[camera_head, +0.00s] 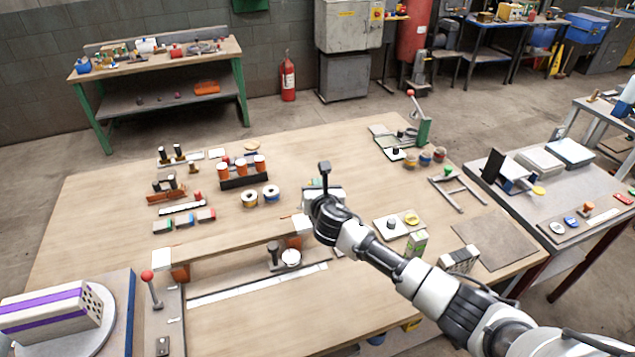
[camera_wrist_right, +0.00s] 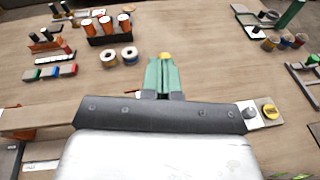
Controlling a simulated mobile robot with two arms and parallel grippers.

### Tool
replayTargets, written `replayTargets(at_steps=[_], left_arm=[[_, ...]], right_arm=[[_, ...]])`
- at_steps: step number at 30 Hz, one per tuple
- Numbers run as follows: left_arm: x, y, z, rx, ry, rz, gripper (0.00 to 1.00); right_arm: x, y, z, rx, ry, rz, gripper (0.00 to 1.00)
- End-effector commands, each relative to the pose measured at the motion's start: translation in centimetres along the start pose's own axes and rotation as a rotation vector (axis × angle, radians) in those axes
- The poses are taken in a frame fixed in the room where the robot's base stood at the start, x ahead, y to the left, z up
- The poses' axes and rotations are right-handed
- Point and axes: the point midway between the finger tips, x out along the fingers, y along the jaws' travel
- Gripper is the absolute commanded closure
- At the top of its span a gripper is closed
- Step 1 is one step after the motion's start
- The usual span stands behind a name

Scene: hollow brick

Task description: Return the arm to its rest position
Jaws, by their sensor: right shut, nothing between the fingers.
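My right arm (camera_head: 430,287) comes in from the lower right and reaches over the middle of the wooden workbench (camera_head: 90,215). Its wrist is above the bench, near the right end of a wooden plank (camera_head: 232,240). In the wrist view my right gripper (camera_wrist_right: 163,75) has its green fingers together with nothing between them. In the head view the wrist hides most of these fingers. A grey hollow brick (camera_head: 45,318) with purple bands lies at the lower left, well away from the gripper. My left gripper is not in view.
Orange-topped jars (camera_head: 241,168), two small tins (camera_head: 250,197) and colored blocks (camera_head: 184,222) stand left of the wrist. A tray with a yellow disc (camera_head: 411,219), a green-white carton (camera_head: 416,243) and a metal frame (camera_head: 458,191) lie to the right.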

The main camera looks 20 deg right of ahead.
Motion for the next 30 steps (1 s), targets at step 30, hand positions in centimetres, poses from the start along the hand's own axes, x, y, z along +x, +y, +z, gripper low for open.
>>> replayTargets(at_steps=[30], left_arm=[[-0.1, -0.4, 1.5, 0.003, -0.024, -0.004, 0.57]], right_arm=[[-10.5, 0.8, -7.5, 0.786, 0.229, -0.159, 1.0]])
